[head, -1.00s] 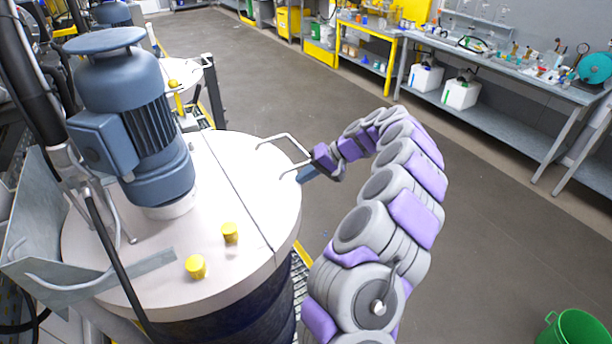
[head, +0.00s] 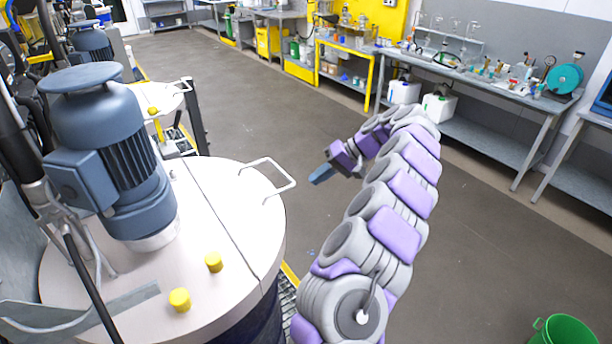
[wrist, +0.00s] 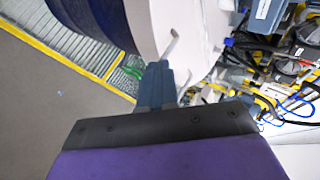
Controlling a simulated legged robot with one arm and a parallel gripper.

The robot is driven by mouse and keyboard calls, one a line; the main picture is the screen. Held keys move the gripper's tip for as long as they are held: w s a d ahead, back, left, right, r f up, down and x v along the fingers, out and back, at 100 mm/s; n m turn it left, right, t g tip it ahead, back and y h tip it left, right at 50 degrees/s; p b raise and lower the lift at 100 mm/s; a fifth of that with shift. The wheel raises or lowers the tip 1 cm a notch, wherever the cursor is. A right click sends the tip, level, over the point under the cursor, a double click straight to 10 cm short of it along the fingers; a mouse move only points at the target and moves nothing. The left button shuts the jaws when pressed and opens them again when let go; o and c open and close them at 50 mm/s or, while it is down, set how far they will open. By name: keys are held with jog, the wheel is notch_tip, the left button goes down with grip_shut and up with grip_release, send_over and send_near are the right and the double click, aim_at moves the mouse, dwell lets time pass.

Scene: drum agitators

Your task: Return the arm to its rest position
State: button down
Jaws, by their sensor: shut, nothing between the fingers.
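My arm, grey and purple, rises from the bottom of the head view and curves over toward the left. My gripper (head: 320,174) hangs at its end, blue-grey fingers pointing down and left, shut and empty. It is in the open air right of the drum lid (head: 225,250) and apart from the lid's handle (head: 268,176). In the wrist view the shut fingers (wrist: 156,82) show at the middle, with the lid's handle (wrist: 170,44) just beyond their tips.
A blue motor (head: 115,150) and two yellow caps (head: 214,262) stand on the lid. A second drum (head: 158,98) is behind. A workbench (head: 480,78) with glassware runs along the right wall. A green bucket (head: 565,331) stands at lower right. The floor between is clear.

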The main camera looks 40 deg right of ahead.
jog(key=shift+d+r, duration=0.1)
jog(key=shift+d, duration=0.05)
jog(key=s+a+r+n+g+b, duration=0.1)
jog(key=a+r+n, duration=0.15)
jog(key=a, duration=0.55)
jog(key=s+a+r+n+g, duration=0.1)
jog(key=s+a+r+g, duration=0.15)
jog(key=a, duration=0.65)
jog(key=s+a+r+n+g+b, duration=0.1)
jog(key=a+r, duration=0.2)
jog(key=a, duration=0.5)
jog(key=s+a+f+n+g+h, duration=0.1)
jog(key=s+a+n+g+h, duration=0.1)
jog(key=s+a, duration=0.7)
jog(key=s+d+f+h, duration=0.1)
jog(key=s+f+h, duration=0.1)
jog(key=s, duration=0.5)
jog(key=s+d+f+m+h+b, duration=0.1)
jog(key=s+f+h, duration=0.1)
jog(key=s+f, duration=0.3)
jog(key=s+d+f+m+h+b, duration=0.1)
jog(key=s+f, duration=0.3)
jog(key=s, duration=0.6)
jog(key=shift+s+d+f+h, duration=0.25)
jog(key=shift+s+h, duration=0.1)
jog(key=shift+h, duration=0.35)
